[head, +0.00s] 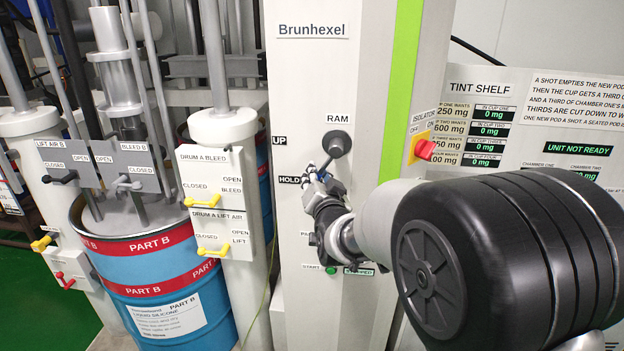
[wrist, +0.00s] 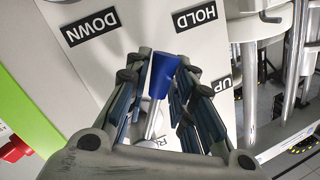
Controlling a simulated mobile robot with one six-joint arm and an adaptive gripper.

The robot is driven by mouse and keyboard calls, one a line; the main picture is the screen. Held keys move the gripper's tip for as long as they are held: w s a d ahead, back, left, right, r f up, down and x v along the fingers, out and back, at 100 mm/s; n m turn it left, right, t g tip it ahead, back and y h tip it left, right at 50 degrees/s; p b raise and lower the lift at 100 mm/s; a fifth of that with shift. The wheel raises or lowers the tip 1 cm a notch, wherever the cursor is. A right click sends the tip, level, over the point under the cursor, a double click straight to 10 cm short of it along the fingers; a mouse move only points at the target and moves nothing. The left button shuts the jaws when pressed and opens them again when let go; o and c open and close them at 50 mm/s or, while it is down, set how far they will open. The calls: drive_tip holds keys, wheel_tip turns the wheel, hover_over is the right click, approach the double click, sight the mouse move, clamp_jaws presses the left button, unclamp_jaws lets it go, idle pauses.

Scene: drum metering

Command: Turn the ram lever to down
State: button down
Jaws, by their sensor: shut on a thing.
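The ram lever's dark round hub (head: 337,143) is on the white Brunhexel column below the RAM label. In the wrist view, the lever's blue handle (wrist: 162,75) on a silver shaft lies between the fingers of my gripper (wrist: 160,95). The handle points between the HOLD label (wrist: 195,18) and the DOWN label (wrist: 90,28), closer to HOLD. The UP label (wrist: 222,87) is at the right in the wrist view. DOWN is hidden in the head view.
A red isolator switch (head: 424,149) is right of the column's green strip. A green start button (head: 331,270) sits below my gripper. A blue drum (head: 160,290) and valve panels with yellow levers (head: 213,251) stand at the left.

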drive_tip(key=shift+d+f+n+g+h+b, duration=0.2)
drive_tip(key=shift+d+n+g+h, duration=0.05)
drive_tip(key=shift+d+n, duration=0.6)
drive_tip(key=shift+d+f+n+g+h+b, duration=0.25)
drive_tip(key=shift+d+n, duration=0.35)
drive_tip(key=shift+n, duration=0.35)
drive_tip(key=shift+d+f+n+g+h+b, duration=0.1)
drive_tip(key=shift+d+f+n+g+h, duration=0.15)
drive_tip(key=shift+d+n, duration=0.6)
drive_tip(key=shift+a, duration=0.1)
drive_tip(key=c, duration=1.3)
unclamp_jaws()
drive_tip(key=shift+c, duration=0.2)
drive_tip(key=v, duration=1.2)
drive_tip(key=shift+s, duration=0.1)
